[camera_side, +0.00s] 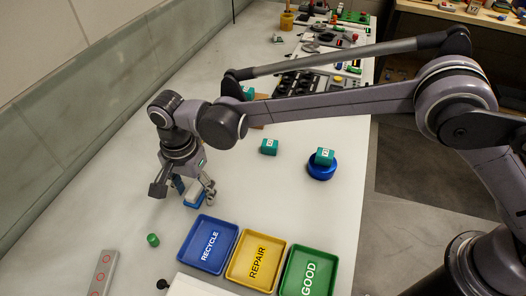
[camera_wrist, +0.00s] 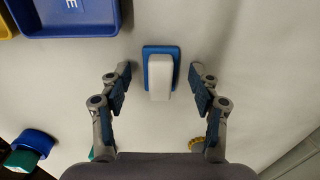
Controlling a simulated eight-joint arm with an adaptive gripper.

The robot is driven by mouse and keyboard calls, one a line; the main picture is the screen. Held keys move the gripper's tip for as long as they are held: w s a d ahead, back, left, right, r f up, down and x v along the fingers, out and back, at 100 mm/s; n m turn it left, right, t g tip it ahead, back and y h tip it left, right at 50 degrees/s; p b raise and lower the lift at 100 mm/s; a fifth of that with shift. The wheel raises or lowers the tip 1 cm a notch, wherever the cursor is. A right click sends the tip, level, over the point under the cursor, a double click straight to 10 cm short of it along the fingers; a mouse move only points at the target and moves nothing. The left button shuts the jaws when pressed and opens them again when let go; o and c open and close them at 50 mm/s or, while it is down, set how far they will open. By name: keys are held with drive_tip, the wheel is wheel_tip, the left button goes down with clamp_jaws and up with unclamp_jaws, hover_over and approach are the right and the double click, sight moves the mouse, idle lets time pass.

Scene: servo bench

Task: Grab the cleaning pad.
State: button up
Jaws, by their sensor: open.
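The cleaning pad (camera_wrist: 160,76) is a white block on a blue base. In the wrist view it lies on the bench at the centre, just beyond and between my fingertips. In the side view the pad (camera_side: 194,196) is partly hidden by my gripper (camera_side: 191,190), which points down around it. In the wrist view my gripper (camera_wrist: 160,78) is open, with one finger on each side of the pad and a gap to each. Whether the fingertips are at the pad's height is hard to tell.
Blue (camera_side: 207,244), yellow (camera_side: 256,261) and green (camera_side: 309,272) trays stand in front. A green cylinder (camera_side: 153,240) stands to the left. A green block (camera_side: 269,147) and a blue bowl (camera_side: 321,172) holding another green block stand to the right. A glass wall (camera_side: 95,130) borders the left.

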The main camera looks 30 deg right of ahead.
drive_tip(key=c, duration=1.2)
drive_tip(key=shift+o, duration=0.2)
drive_tip(key=shift+r, duration=0.1)
